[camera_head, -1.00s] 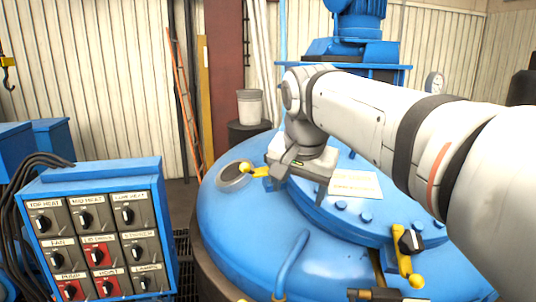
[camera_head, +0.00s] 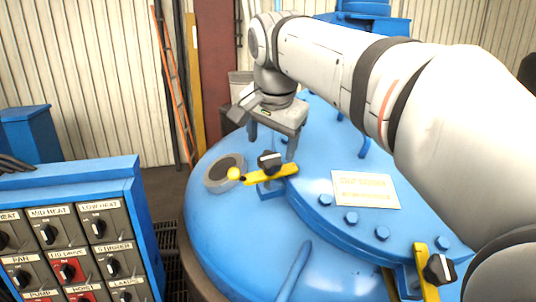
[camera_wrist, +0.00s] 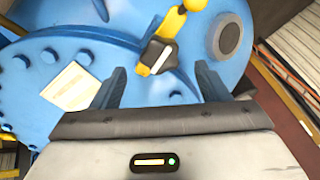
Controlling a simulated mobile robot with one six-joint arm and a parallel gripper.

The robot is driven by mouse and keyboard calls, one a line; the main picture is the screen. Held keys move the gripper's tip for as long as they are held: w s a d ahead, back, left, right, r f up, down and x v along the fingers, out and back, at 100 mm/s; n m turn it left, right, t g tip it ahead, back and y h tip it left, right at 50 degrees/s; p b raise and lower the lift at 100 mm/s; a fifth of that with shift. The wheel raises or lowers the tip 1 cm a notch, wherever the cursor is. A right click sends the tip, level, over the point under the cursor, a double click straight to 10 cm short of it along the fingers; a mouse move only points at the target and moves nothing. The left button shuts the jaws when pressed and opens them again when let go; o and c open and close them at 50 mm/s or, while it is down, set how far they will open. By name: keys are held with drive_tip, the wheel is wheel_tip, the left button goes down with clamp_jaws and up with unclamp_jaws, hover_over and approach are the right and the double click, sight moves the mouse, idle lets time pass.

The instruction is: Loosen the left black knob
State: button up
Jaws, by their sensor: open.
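The left black knob (camera_head: 270,161) sits on a yellow clamp bar (camera_head: 272,175) at the rim of the blue furnace lid (camera_head: 345,227). In the wrist view the knob (camera_wrist: 157,57), with a white mark on it, lies between and beyond the two fingers. My gripper (camera_head: 272,147) is open and empty, with its fingers pointing down just above and behind the knob in the head view. The fingers also show spread apart in the wrist view (camera_wrist: 163,88). I see no contact with the knob. A second black knob (camera_head: 439,269) sits on another yellow clamp at the lower right.
A blue control panel (camera_head: 75,240) with several switches stands at the left. A grey round port (camera_head: 224,172) and a yellow ball end (camera_head: 234,174) lie just left of the knob. Blue bolts and a label plate (camera_head: 365,190) are on the lid to the right.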

sight(270, 157)
drive_tip(key=x, duration=0.4)
drive_tip(key=shift+w+f, duration=0.2)
drive_tip(key=shift+w, duration=0.1)
drive_tip(key=shift+x, duration=0.75)
drive_tip(key=shift+s, duration=0.1)
drive_tip(key=shift+c, duration=0.6)
drive_tip(key=c, duration=0.9)
